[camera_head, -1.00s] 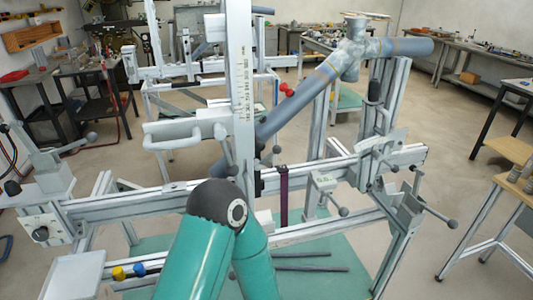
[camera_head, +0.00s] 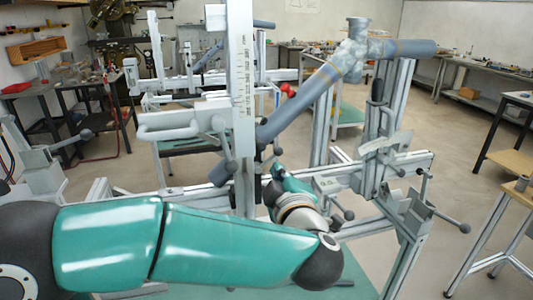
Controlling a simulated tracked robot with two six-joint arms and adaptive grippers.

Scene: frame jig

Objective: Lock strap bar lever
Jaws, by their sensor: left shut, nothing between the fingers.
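My left arm crosses the foreground from the left and bends back at its elbow towards the jig. Its wrist (camera_head: 298,212) is at the jig's horizontal beam, right of the scale upright (camera_head: 241,90). My left gripper (camera_head: 277,172) is shut and empty, small and partly hidden, close to the lower tube end; contact cannot be told. Ball-ended levers show beside the wrist (camera_head: 348,215) and farther right (camera_head: 462,228). A looped lever handle (camera_head: 165,133) sits left of the upright. I cannot tell which is the strap bar lever. My right gripper is not in view.
A blue-grey frame tube (camera_head: 300,107) slants up to a head joint (camera_head: 357,45). The jig's right post (camera_head: 398,100) carries a black handle (camera_head: 377,92). A wooden-topped bench (camera_head: 517,190) stands at the right. Open floor lies between.

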